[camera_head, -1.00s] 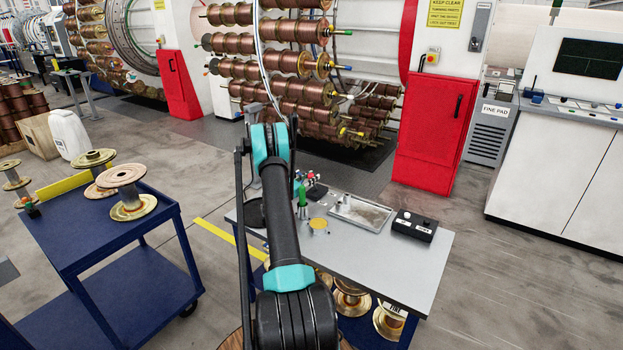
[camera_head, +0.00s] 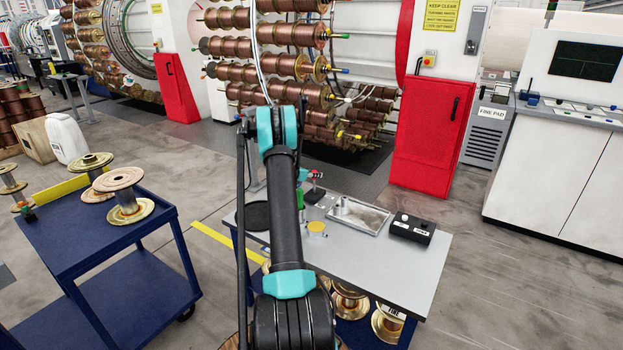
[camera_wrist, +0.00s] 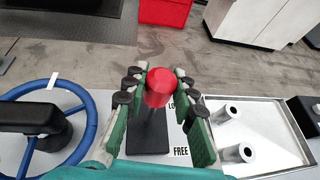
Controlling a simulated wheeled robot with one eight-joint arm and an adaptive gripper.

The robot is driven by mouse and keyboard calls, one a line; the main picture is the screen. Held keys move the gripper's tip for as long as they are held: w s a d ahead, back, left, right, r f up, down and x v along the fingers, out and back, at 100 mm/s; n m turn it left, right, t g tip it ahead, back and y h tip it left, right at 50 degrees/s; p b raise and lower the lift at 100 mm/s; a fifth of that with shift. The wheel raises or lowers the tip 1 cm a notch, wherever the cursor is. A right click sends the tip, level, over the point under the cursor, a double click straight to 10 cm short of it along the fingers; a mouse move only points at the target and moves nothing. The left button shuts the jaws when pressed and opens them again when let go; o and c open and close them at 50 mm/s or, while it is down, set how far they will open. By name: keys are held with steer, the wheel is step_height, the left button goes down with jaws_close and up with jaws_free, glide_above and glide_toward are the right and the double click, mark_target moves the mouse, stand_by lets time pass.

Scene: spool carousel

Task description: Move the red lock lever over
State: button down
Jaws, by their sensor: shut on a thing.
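The red lock lever's round knob (camera_wrist: 159,88) sits between the green finger pads of my gripper (camera_wrist: 160,78) in the wrist view. The gripper is shut on it, with one finger on each side. Its dark shaft (camera_wrist: 152,122) runs down to a black base plate (camera_wrist: 148,145). A "FREE" label (camera_wrist: 181,152) lies at the near right of the plate, and another label beyond it is partly hidden by the right finger. In the head view the red knob (camera_head: 316,175) shows at the table's back edge, and my arm hides most of the gripper.
A metal tray (camera_wrist: 262,158) with metal cylinders lies right of the lever. A blue handwheel (camera_wrist: 87,105) is at the left. The grey table (camera_head: 425,270) also carries a black button box (camera_head: 411,230). A blue cart (camera_head: 60,245) with spools stands left.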

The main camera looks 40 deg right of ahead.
steer(key=shift+w+d+f+g+y, duration=0.2)
steer(key=shift+w+d+g+y, duration=0.1)
steer(key=shift+d+y, duration=0.5)
steer(key=shift+w+d+f+g+y, duration=0.15)
steer(key=shift+w+d+g+y, duration=0.2)
steer(key=shift+d+y, duration=0.45)
steer(key=shift+w+d+f+g+y, duration=0.2)
steer(key=shift+w+d+g+y, duration=0.1)
steer(key=shift+d+y, duration=0.5)
steer(key=c, duration=1.2)
jaws_free()
steer(key=shift+a, duration=0.1)
steer(key=v, duration=1.1)
steer(key=shift+a+r, duration=0.25)
steer(key=shift+r, duration=0.05)
